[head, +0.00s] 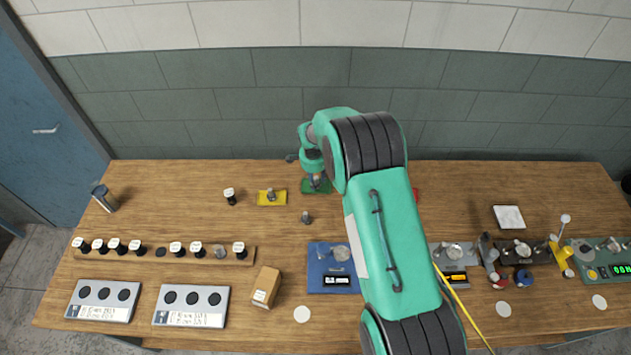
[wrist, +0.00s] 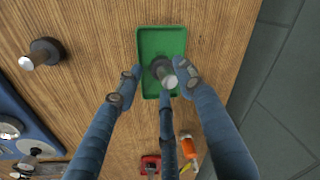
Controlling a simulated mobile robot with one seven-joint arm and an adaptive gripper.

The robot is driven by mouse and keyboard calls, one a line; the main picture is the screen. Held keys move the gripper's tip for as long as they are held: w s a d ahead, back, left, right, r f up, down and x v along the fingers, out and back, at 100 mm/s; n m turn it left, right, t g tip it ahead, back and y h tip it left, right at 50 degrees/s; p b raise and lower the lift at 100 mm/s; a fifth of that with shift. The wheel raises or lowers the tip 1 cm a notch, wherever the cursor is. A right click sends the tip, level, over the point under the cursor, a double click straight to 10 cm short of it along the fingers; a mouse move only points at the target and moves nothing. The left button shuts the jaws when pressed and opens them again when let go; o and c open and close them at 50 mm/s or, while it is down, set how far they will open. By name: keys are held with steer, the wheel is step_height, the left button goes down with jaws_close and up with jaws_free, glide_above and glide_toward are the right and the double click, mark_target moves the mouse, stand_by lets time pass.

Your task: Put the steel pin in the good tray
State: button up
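The green tray (wrist: 148,42), which I take for the good tray, lies on the bench; in the head view its edge shows (head: 325,187) under my gripper. A steel pin with a dark round base (wrist: 163,72) stands in the green tray, its metal tip toward the wrist camera. My gripper (wrist: 158,82) has its blue-grey fingers spread around this pin, with a gap on the left; I cannot tell whether the right finger touches it. It also shows in the head view (head: 316,178).
A yellow tray (head: 265,200) with a part on it and a black-based part (head: 230,197) are left of the green tray. A red tray (wrist: 151,160) is nearby, mostly hidden by my arm in the head view. A blue fixture (head: 318,262) stands nearer the front.

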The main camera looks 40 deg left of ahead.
step_height(320, 180, up, 11)
steer(key=s+b, duration=0.1)
steer(key=shift+d, duration=0.3)
stand_by(1.3)
